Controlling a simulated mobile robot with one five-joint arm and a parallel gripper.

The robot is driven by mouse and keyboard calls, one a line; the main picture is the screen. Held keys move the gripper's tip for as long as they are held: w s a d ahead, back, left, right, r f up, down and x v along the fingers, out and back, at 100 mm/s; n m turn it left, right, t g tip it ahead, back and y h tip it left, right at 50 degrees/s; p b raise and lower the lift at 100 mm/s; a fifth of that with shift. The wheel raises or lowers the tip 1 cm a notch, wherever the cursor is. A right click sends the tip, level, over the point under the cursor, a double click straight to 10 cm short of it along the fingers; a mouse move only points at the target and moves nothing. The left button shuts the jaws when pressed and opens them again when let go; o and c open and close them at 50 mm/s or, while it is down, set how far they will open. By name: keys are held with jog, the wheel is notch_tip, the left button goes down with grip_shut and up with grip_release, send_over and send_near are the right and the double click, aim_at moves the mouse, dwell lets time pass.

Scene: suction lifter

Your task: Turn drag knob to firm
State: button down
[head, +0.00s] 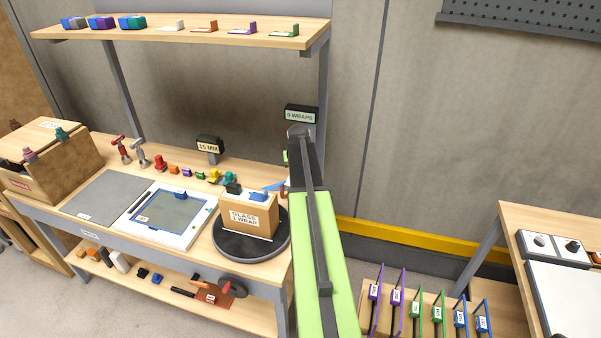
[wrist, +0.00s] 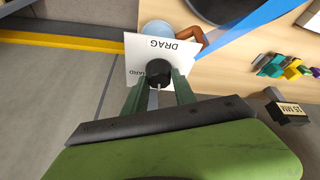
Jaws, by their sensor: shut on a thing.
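In the wrist view, the drag knob (wrist: 158,68) is a small black round knob on a white plate (wrist: 181,45) printed DRAG, which reads upside down. My gripper (wrist: 159,80) has its two green fingers closed on the knob, one on each side. A partly covered label ending in "ARD" shows left of the knob. No "firm" label is readable, and the knob's pointer cannot be made out. In the head view, my green and dark arm hides the plate, the knob and my fingertips, near the 5 WRAPS sign (head: 301,115).
A box marked GLASS 1 WRAP (head: 248,217) stands on a dark turntable (head: 231,244) left of my arm. A blue strip (wrist: 262,28) runs beside the plate. A 15 MM sign (head: 209,146) and small coloured pieces stand on the bench. Bare floor lies beyond the bench's end.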

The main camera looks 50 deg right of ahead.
jog(key=shift+m, duration=0.6)
jog(key=shift+m+g+h, duration=0.3)
jog(key=c, duration=1)
grip_release()
jog(key=shift+r, duration=0.1)
jog(key=p+v, duration=1.6)
jog(key=v, duration=0.1)
jog(key=shift+r, duration=0.15)
